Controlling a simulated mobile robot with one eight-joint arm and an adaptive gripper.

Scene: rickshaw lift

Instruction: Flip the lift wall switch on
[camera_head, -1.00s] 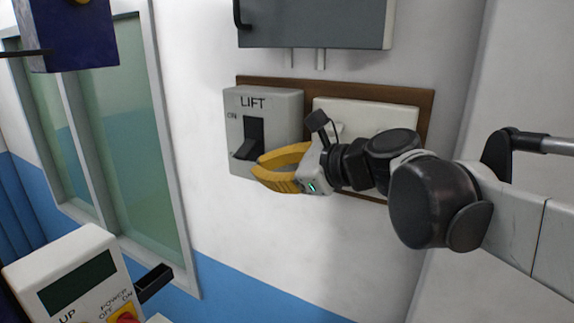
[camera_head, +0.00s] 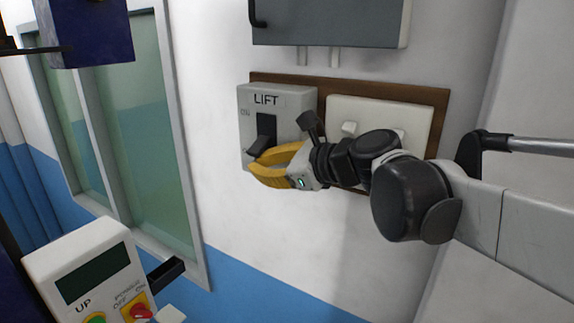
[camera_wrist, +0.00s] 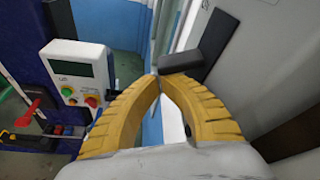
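The lift wall switch (camera_head: 278,112) is a grey box labelled LIFT on a brown wall board, with ON marked at its upper left. Its black lever (camera_head: 262,146) juts out at the lower end of the dark slot, away from the ON mark. My gripper (camera_head: 252,168) has yellow fingers just below the lever's end. In the wrist view the fingertips (camera_wrist: 158,77) meet with nothing between them. The dark lever (camera_wrist: 196,52) is just beyond the right finger there; whether they touch I cannot tell.
A white plate (camera_head: 412,112) with small switches is right of the lift switch, partly behind my wrist. A grey cabinet (camera_head: 330,20) hangs above. A white control box (camera_head: 90,270) stands lower left. A window (camera_head: 150,130) is to the left.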

